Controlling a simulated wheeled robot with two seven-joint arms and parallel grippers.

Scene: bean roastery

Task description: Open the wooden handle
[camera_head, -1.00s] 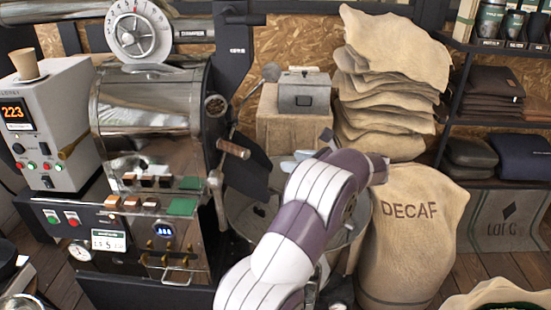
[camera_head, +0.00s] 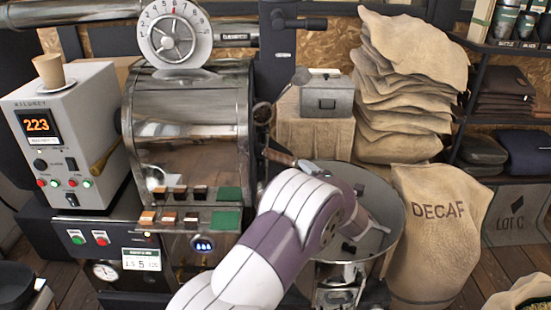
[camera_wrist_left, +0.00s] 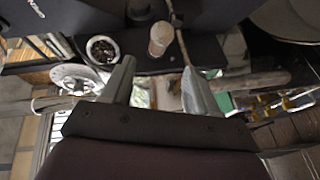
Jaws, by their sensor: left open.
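In the head view the wooden handle (camera_head: 280,157) sticks out to the right from the front of the steel roaster (camera_head: 190,110). My left arm reaches up from the bottom, and a pale finger of my left gripper (camera_head: 308,167) shows just right of the handle's end; the rest is hidden by my arm. In the wrist view my left gripper (camera_wrist_left: 158,68) is open with nothing between its fingers. A short brown cylinder, seemingly the handle (camera_wrist_left: 160,38), lies just beyond the fingertips, apart from them. My right gripper is not in view.
A round cooling tray (camera_head: 385,190) lies behind and right of my arm. A decaf sack (camera_head: 437,230) and stacked sacks (camera_head: 408,90) stand to the right. A control box (camera_head: 70,130) with a cup (camera_head: 48,70) stands left. A round bean window (camera_wrist_left: 102,48) is close to the left finger.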

